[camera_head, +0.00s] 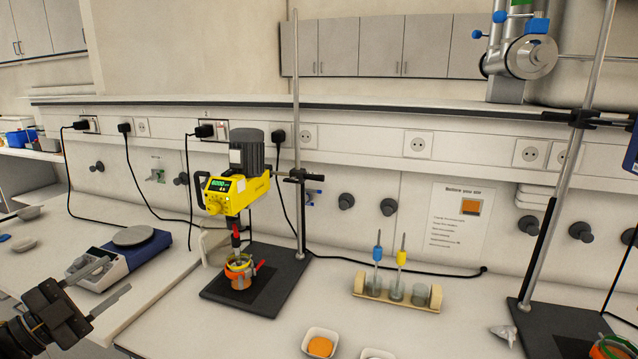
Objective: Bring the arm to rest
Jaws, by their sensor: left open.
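My left gripper (108,288) comes in at the lower left. Its two fingers are apart and nothing shows between them. It is in front of the blue and white scale (118,258) and apart from the yellow stirrer. The yellow stirrer (232,190) hangs on a stand with a black base plate (258,277). Its shaft reaches down into a small orange-rimmed vessel (240,273) on the base. My right gripper does not show.
A wooden rack (397,294) with several glass vessels stands on the bench right of the stirrer. A white dish with orange contents (320,343) is at the front edge. A second stand (560,331) is at right. The bench between the rack and the stirrer is clear.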

